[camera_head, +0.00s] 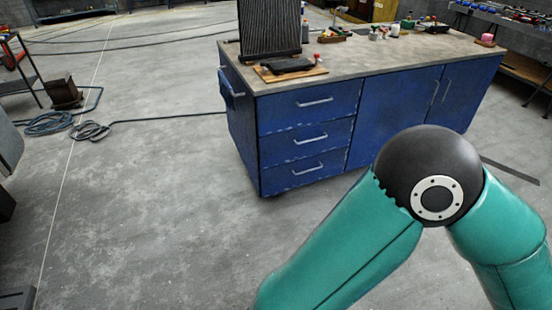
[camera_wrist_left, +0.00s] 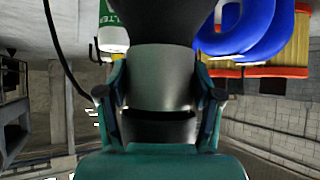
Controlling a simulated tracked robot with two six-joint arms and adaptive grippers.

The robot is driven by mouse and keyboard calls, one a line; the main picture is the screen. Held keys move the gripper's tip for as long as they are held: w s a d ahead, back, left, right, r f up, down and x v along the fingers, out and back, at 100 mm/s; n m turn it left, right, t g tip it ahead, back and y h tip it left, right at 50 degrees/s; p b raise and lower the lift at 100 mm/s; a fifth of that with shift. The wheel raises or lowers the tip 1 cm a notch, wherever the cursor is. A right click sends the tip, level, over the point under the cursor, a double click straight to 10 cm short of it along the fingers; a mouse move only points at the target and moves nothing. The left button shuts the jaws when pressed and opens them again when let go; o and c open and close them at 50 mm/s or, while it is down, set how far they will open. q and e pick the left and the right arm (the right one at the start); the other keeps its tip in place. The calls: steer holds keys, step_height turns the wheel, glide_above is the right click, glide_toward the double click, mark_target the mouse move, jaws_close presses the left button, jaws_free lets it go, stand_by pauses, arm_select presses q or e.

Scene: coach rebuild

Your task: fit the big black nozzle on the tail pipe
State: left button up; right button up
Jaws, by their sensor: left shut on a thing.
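In the left wrist view my left gripper (camera_wrist_left: 161,88) is shut, with one finger on each side of a round piece. This looks like the big black nozzle (camera_wrist_left: 160,80): a grey, shiny-looking barrel between the fingers, with a dark band nearer the palm. A wider black part (camera_wrist_left: 160,18) lies beyond the fingertips at the top of the picture; I cannot tell whether it belongs to the same piece. I cannot make out the tail pipe in either view. In the head view one of my teal arms bends at a black joint; neither gripper shows there.
A blue drawer bench (camera_head: 310,125) stands ahead, with a dark pleated panel (camera_head: 270,28) and small items on top. Hoses (camera_head: 90,130) lie on the floor at left; the middle floor is clear. The wrist view shows blue coils (camera_wrist_left: 240,35) and a green-white container (camera_wrist_left: 112,30).

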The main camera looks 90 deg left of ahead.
arm_select(q)
steer(key=shift+w+r+p, duration=0.15)
steer(key=shift+r+p, duration=0.75)
steer(key=shift+r, duration=0.1)
steer(key=shift+w+r+p, duration=0.1)
steer(key=shift+r+p, duration=0.8)
steer(key=shift+r, duration=0.05)
steer(key=shift+r+p, duration=3.2)
steer(key=shift+r, duration=0.05)
steer(key=shift+s+f, duration=0.1)
